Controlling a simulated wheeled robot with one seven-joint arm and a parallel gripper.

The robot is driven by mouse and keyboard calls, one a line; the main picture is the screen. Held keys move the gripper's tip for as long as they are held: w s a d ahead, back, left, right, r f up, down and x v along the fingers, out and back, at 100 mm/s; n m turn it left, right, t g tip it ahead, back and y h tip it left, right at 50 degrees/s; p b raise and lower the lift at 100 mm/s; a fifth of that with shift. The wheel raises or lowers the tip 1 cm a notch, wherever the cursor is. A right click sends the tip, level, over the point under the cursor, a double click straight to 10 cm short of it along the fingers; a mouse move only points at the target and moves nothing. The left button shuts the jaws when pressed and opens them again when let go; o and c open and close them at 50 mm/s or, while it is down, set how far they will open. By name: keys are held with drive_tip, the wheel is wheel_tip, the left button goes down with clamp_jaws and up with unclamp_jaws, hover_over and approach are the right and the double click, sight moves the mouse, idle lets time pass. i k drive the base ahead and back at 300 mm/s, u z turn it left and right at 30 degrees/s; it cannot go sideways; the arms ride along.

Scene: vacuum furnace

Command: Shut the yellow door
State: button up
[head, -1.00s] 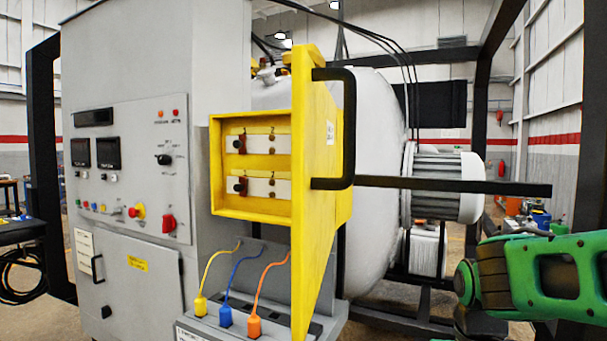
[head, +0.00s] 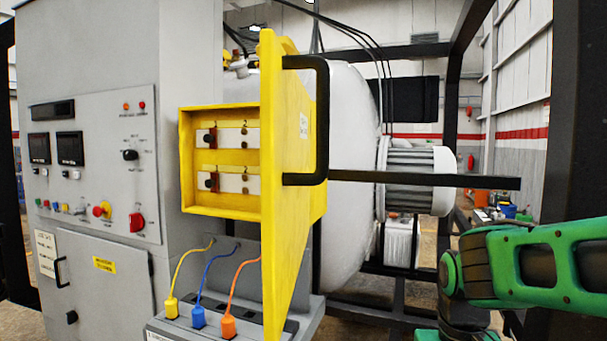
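The yellow door (head: 284,200) stands open in the middle of the head view, swung out and seen nearly edge-on. A black handle (head: 321,120) is fixed to its right-hand face. To its left is the open yellow box (head: 221,160), with two rows of white switch modules inside. My green arm shows at the lower right, to the right of the door and apart from it. My gripper cannot be made out in the view.
A grey control cabinet (head: 100,185) stands left of the box. Yellow, blue and orange plugs (head: 199,317) with cables sit on a ledge below it. A black horizontal bar (head: 430,180) and the white furnace vessel (head: 350,200) lie behind the door. Black frame posts stand at the right.

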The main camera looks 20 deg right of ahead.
sight(286, 180)
drive_tip(key=u, duration=0.25)
drive_tip(key=k, duration=1.2)
drive_tip(key=u, duration=0.05)
